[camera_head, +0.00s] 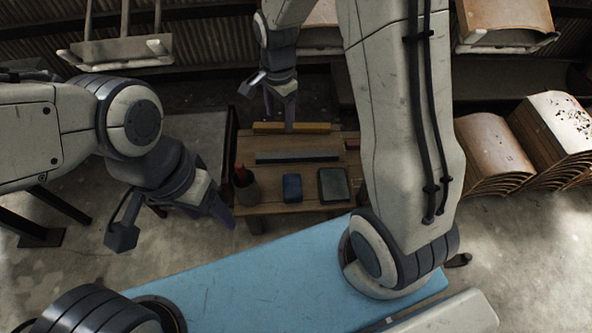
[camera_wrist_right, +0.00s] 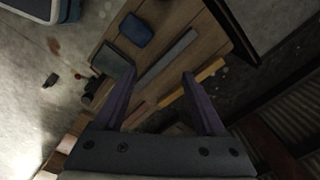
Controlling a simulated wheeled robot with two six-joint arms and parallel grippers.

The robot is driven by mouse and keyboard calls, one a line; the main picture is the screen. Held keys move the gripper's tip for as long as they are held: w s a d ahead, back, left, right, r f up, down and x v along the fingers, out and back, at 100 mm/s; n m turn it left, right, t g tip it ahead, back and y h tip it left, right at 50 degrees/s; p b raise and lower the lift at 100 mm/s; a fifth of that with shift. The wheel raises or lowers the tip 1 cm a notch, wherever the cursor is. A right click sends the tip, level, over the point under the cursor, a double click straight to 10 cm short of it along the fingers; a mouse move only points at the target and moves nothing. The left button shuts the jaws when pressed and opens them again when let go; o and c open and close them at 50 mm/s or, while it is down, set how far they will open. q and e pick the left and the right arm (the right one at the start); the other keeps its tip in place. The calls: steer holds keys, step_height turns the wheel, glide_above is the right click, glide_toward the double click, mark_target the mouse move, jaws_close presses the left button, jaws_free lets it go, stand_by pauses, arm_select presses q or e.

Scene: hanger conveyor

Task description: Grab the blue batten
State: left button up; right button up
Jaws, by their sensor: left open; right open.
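The blue batten (camera_head: 297,157), a long grey-blue bar, lies crosswise on the wooden table (camera_head: 290,207). In the right wrist view the batten (camera_wrist_right: 167,59) runs diagonally beyond the fingertips. My right gripper (camera_head: 279,112) hangs over the table's far side, near a yellow batten (camera_head: 275,128). In the wrist view my right gripper (camera_wrist_right: 159,73) is open and empty, its fingers apart on either side of the blue batten's line, not visibly touching it. My left gripper (camera_head: 196,217) is open and empty, left of the table, its far finger partly hidden.
On the table are a dark cup (camera_head: 248,192) with a red item, a blue box (camera_head: 292,187), a grey-green box (camera_head: 334,185) and a small red block (camera_head: 352,144). A blue surface (camera_head: 250,285) lies in front. Stacked curved panels (camera_head: 490,150) stand at right.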

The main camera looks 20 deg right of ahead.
steer(key=w+d+f+m+b, duration=0.2)
steer(key=d+f+m+b, duration=0.1)
steer(key=f, duration=0.4)
steer(key=w+d+f+m+b, duration=0.2)
steer(key=d+f+m+b, duration=0.15)
steer(key=f, duration=0.45)
steer(key=m+b, duration=0.2)
steer(key=b, duration=0.1)
glide_above(297, 154)
steer(key=shift+n, duration=0.25)
steer(key=f, duration=0.6)
steer(key=shift+w+a, duration=0.1)
steer(key=shift+a, duration=0.1)
steer(key=f+b, duration=0.4)
steer(key=f, duration=0.1)
steer(key=shift+d, duration=0.25)
arm_select(q)
step_height(297, 154, down, 16)
steer(key=shift+f, duration=0.15)
arm_select(e)
steer(key=shift+r, duration=0.1)
jaws_close()
